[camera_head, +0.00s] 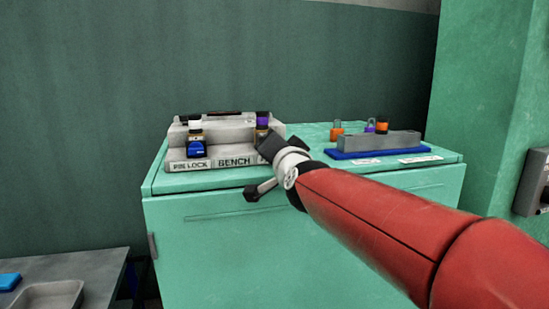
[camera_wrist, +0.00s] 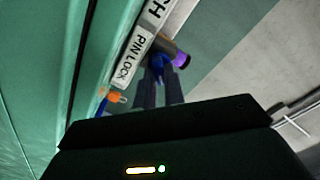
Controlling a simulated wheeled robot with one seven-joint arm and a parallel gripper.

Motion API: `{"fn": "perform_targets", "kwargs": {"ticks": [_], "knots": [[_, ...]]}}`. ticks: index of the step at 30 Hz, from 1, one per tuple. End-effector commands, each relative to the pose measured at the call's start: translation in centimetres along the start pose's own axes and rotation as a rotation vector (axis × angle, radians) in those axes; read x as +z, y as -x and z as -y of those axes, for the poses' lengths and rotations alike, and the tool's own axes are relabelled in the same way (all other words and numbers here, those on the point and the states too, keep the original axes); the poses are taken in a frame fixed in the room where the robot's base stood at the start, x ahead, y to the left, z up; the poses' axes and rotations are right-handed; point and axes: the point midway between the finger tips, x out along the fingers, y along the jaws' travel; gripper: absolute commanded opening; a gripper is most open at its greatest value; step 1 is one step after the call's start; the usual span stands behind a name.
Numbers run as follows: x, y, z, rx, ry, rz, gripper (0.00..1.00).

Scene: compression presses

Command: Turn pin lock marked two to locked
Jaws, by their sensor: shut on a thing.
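Two pin locks stand on a grey stepped block (camera_head: 222,130) on the green cabinet. The left pin lock (camera_head: 196,140) has a dark, white-edged top and a blue lower part. In the wrist view, my gripper (camera_wrist: 160,78) is shut on the right pin lock (camera_wrist: 180,60), near a "PIN LOCK" label (camera_wrist: 129,57). I cannot read a number on either lock, nor tell its locked or unlocked setting.
A grey bar on a blue base (camera_head: 372,148) stands at the cabinet's right, with orange and purple padlock-like pieces (camera_head: 337,131) behind it. A green wall or column rises at the right, carrying a grey switch box (camera_head: 532,183). A metal tray (camera_head: 50,295) lies low at left.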

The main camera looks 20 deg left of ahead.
Motion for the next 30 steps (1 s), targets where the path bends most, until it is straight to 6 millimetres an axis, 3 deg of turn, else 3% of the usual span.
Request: {"fn": "perform_targets", "kwargs": {"ticks": [18, 30], "knots": [[0.14, 0.00, -0.32, 0.001, -0.559, 0.000, 0.00], [0.11, -0.01, -0.34, 0.002, -0.767, 0.000, 0.00]]}}
